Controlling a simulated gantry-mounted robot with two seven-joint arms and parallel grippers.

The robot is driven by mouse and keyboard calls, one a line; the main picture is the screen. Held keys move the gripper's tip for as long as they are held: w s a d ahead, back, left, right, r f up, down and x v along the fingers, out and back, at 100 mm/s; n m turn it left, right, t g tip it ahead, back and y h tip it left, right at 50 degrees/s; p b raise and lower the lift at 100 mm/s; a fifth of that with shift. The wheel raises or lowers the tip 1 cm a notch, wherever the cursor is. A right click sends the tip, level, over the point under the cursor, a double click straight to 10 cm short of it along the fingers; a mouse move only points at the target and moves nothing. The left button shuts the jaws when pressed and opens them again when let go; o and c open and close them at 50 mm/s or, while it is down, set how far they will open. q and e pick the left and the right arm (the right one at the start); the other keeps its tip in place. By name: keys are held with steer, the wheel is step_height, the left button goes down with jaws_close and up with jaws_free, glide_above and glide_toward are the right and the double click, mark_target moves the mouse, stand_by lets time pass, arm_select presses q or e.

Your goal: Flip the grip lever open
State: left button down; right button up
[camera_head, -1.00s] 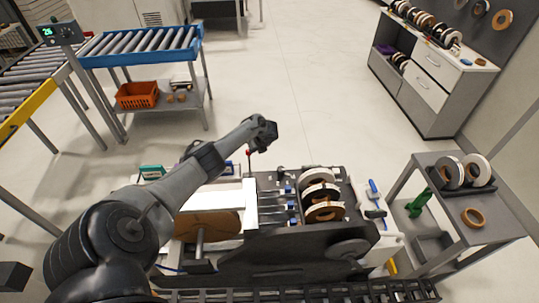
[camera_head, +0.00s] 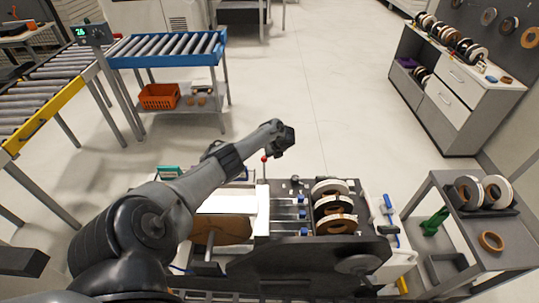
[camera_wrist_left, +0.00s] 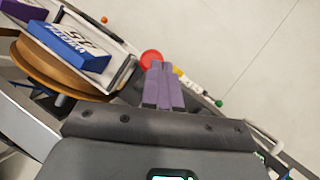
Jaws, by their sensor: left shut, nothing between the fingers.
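A lever with a red ball knob (camera_head: 264,158) stands up at the back edge of the edge banding machine (camera_head: 300,258). In the left wrist view the red knob (camera_wrist_left: 151,58) lies just beyond the fingertips; I cannot tell whether they touch it. My left gripper (camera_wrist_left: 160,66) has purple fingers, shut together with nothing between them. In the head view my left arm reaches over the machine's left part, and its dark wrist (camera_head: 284,138) is a little above and right of the knob. The fingers are hidden there. My right gripper is not in view.
Tape rolls (camera_head: 333,205) stand on the machine's right part. A blue-and-white box (camera_wrist_left: 68,45) lies left of the fingers in the wrist view. A grey cart (camera_head: 440,190) holding rolls stands right. A roller conveyor (camera_head: 165,47) stands back left. The floor behind the machine is clear.

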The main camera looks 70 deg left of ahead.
arm_select(q)
step_height(320, 180, up, 8)
steer(key=w+d+p, duration=0.1)
steer(key=w+p, duration=0.2)
steer(key=p, duration=0.3)
steer(key=shift+d+r+p, duration=0.2)
steer(key=shift+d+p, duration=0.1)
steer(key=shift+p, duration=0.1)
